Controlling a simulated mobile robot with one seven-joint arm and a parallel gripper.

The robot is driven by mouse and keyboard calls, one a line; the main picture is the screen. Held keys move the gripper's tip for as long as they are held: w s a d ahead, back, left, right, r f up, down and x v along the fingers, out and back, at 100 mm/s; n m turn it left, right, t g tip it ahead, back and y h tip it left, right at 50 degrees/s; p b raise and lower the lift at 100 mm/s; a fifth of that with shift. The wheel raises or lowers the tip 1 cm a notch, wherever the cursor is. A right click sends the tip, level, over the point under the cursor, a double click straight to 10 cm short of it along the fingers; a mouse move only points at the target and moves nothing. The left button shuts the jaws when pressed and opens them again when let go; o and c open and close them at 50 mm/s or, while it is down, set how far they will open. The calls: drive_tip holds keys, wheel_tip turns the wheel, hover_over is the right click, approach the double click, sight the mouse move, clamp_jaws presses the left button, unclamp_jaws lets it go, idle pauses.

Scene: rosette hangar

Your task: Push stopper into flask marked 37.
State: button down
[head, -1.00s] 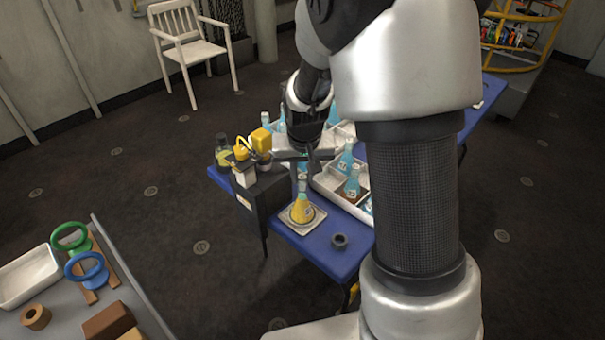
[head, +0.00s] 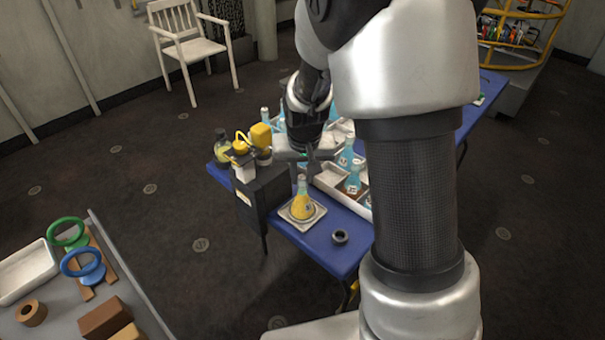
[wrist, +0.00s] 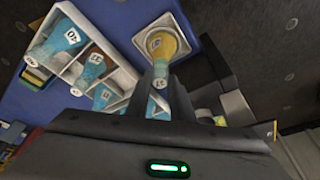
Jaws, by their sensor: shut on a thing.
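A flask of yellow liquid (head: 303,207) stands upright on a small white square tray (head: 320,212) at the near side of the blue table. It also shows in the wrist view (wrist: 164,46), with a number label too small to read surely. My gripper (head: 309,172) is just above the flask's neck, fingers pointing down. In the wrist view its fingertips (wrist: 162,82) meet the line of the neck. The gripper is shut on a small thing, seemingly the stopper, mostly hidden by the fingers. I cannot tell whether the stopper touches the flask mouth.
A divided white crate (head: 330,183) with several blue flasks stands close right of the gripper; one is marked 40 (wrist: 68,38). A dark box (head: 262,192) with yellow-capped items stands left.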

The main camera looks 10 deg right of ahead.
drive_tip(key=shift+f, duration=0.3)
drive_tip(key=c, duration=1)
unclamp_jaws()
drive_tip(key=shift+r, duration=0.15)
drive_tip(key=shift+r+p, duration=2.05)
drive_tip(key=shift+r, duration=0.65)
drive_tip(key=shift+c, duration=0.4)
